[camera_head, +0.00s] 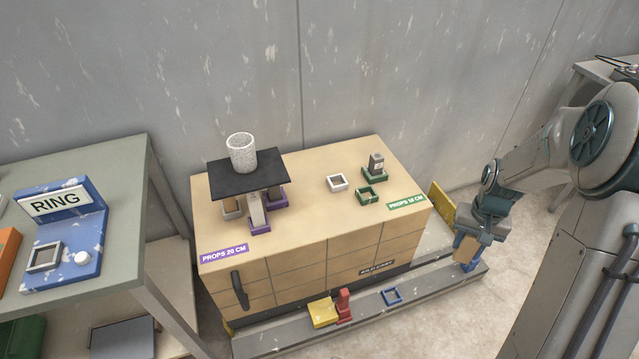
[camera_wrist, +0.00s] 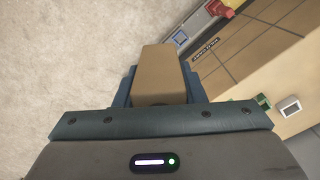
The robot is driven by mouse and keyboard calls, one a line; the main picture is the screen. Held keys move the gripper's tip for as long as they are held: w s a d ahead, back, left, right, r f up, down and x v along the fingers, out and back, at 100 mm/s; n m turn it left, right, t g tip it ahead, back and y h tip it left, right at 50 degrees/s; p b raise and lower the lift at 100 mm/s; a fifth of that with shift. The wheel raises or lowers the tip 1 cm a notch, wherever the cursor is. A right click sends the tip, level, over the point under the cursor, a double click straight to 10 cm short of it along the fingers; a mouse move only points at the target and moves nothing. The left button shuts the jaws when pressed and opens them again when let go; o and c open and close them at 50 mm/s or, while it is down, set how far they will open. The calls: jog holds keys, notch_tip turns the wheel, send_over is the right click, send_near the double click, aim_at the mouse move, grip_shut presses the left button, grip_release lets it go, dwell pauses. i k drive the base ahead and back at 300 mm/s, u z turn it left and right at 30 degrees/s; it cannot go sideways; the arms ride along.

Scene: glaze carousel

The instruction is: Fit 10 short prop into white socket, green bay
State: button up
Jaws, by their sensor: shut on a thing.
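My gripper (camera_head: 466,246), at the right of the head view, is shut on a tan block. The block (camera_wrist: 162,78) sticks out between the fingers in the wrist view; I cannot read any number on it. The gripper is low, beside the right end of the cabinet and apart from the sockets. The white socket (camera_head: 328,183) stands empty on the cabinet top. An empty green socket (camera_head: 358,202) is at its right, near the green "PROPS 10 CM" label (camera_head: 405,203). A grey prop (camera_head: 376,162) stands upright in another green socket (camera_head: 367,178) behind.
A yellow panel (camera_head: 441,201) stands at the cabinet's right end.

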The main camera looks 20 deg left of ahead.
aim_at(337, 226)
jog(key=u, duration=0.8)
jog(key=i, duration=0.8)
jog(key=u, duration=0.55)
